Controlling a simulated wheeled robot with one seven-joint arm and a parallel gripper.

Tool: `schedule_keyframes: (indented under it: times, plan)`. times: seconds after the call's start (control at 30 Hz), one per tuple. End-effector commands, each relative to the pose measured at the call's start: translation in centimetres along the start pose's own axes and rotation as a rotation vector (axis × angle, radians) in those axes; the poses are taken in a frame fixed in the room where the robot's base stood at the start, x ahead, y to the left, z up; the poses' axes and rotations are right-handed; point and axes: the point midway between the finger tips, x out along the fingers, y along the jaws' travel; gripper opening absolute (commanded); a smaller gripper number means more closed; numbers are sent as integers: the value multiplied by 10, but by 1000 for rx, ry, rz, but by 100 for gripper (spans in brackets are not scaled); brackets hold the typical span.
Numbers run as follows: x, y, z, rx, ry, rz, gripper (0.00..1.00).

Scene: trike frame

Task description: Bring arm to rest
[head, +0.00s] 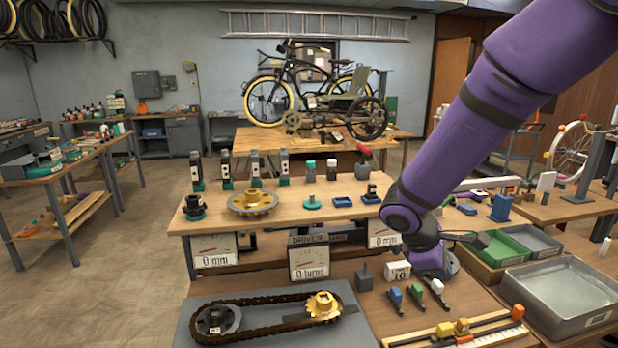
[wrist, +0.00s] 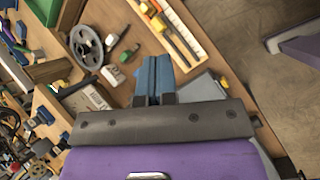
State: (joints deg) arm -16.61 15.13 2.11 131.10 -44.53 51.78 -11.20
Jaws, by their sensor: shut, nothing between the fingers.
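My purple arm (head: 500,100) comes down from the top right in the head view and bends at a joint above the right part of the front bench. My gripper (wrist: 153,75) shows in the wrist view, with narrow bluish fingers side by side and nothing held. It points over the bench top. In the head view the arm's lower links hide most of the hand, so I cannot make out the fingertips there.
Near the arm are a grey tray (head: 566,292), a green bin (head: 528,240), small coloured-handled tools (head: 416,293) and a counter block (head: 397,272). A chain on two sprockets (head: 268,312) lies at the front left. Floor at far left (head: 80,290) is clear.

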Motion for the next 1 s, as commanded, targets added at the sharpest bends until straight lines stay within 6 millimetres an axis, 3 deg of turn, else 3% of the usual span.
schedule_keyframes:
  times: [0.1, 0.5, 1.0]
  plan:
    - [-22, -1, 32, 139, 51, -24, 0]
    - [-80, -28, 119, 565, 237, -120, 0]
    - [-136, -90, 197, 1035, 532, -247, 0]
